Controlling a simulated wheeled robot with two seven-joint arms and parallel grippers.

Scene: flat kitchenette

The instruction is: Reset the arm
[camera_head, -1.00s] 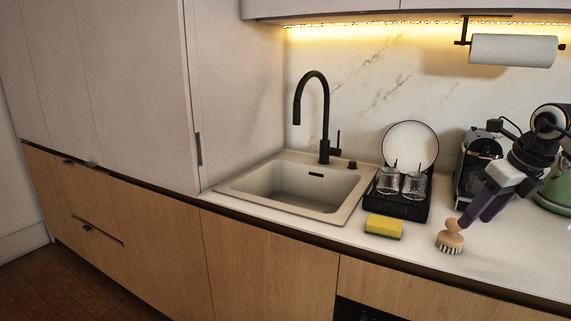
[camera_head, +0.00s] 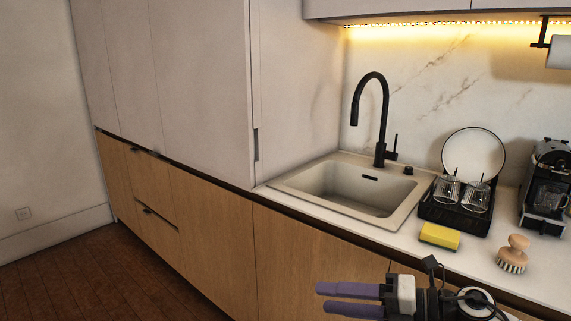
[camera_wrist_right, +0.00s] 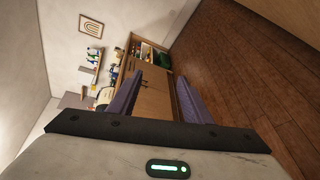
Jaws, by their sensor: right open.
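My right gripper (camera_head: 322,298) is at the lower middle of the head view, in front of the wooden base cabinets and below the counter's front edge. Its two purple fingers point left, spread apart with nothing between them. In the right wrist view the purple fingers (camera_wrist_right: 160,95) also stand apart and empty, with the room's floor and distant furniture beyond. My left gripper is in neither view.
The counter holds a sink (camera_head: 352,190) with a black faucet (camera_head: 384,120), a yellow sponge (camera_head: 440,236), a wooden brush (camera_head: 514,254), a dish rack (camera_head: 455,215) with glasses and a plate, and a coffee machine (camera_head: 545,190). The floor (camera_head: 75,275) at left is clear.

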